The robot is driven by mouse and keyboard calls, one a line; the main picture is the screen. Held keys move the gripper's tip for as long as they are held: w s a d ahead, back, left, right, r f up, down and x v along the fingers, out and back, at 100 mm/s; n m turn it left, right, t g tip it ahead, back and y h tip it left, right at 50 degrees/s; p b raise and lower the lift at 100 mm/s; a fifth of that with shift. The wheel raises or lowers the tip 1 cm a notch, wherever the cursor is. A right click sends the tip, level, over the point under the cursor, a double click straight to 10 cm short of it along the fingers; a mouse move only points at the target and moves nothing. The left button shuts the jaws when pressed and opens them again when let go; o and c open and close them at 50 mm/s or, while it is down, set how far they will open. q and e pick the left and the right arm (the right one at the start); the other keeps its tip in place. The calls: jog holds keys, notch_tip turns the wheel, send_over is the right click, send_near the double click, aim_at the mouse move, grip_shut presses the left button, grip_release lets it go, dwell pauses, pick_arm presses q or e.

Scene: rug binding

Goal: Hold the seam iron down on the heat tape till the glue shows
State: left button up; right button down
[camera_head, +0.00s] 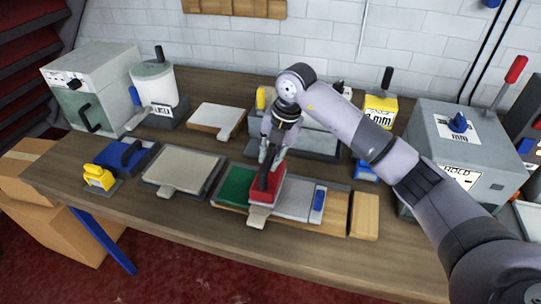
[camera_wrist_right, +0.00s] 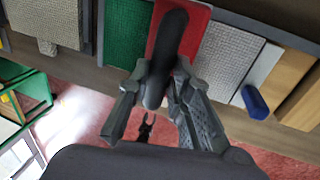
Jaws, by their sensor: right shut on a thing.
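The seam iron (camera_head: 263,194) is a red block with an upright black handle. In the head view it sits over the board between a green piece (camera_head: 237,185) and a grey ribbed piece (camera_head: 296,199). Its red plate (camera_wrist_right: 197,30) and black handle (camera_wrist_right: 170,45) also show in the right wrist view. My right gripper (camera_head: 268,160) is shut on the handle from above. I cannot make out the heat tape or any glue; the iron covers the middle of the board. A pale tab (camera_head: 258,216) sticks out at the iron's front. My left gripper is not seen in the head view.
A blue-handled tool (camera_head: 319,199) and a wooden block (camera_head: 364,215) are right of the iron. A beige panel in a tray (camera_head: 183,170) and a yellow-handled block (camera_head: 99,177) are left. Grey machines (camera_head: 460,150) stand at the right. The table's front strip is clear.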

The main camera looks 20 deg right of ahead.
dwell(0.5)
jog(key=shift+w+r+p, duration=0.15)
jog(key=shift+r+p, duration=0.5)
jog(key=shift+r, duration=0.2)
jog(key=shift+r+p, duration=1.75)
jog(key=shift+r, duration=1.05)
